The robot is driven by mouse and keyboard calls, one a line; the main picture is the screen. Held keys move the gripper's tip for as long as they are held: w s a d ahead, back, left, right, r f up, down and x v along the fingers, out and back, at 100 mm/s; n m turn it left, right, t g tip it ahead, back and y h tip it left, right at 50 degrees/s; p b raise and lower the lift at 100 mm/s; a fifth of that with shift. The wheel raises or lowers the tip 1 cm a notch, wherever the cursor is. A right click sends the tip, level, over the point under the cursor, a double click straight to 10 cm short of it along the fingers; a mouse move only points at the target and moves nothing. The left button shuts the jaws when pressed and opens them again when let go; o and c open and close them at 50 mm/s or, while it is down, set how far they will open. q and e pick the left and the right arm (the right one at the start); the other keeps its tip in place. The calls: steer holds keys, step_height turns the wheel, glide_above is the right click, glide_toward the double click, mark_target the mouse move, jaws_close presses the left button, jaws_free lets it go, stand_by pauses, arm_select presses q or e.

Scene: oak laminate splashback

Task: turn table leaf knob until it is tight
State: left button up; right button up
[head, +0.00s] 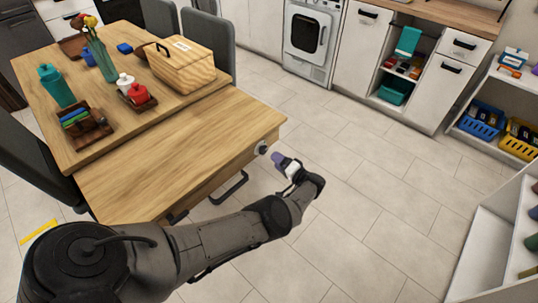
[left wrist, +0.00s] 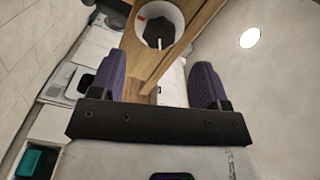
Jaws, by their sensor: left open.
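In the left wrist view the knob (left wrist: 158,24) shows as a pale disc with a dark centre and a small red mark. My left gripper (head: 278,159) has purple finger pads and is just off the knob, pointing toward it. In the left wrist view my left gripper (left wrist: 158,80) is open, with the knob ahead of the gap between its fingers and nothing held. My right gripper is not in view.
A black handle (head: 229,188) sits under the leaf. Grey chairs flank the table. The tiled floor (head: 360,150) to the right is clear.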

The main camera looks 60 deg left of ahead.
arm_select(q)
steer(key=v, duration=0.6)
steer(key=shift+d, duration=0.25)
steer(key=shift+w, duration=0.1)
stand_by(0.3)
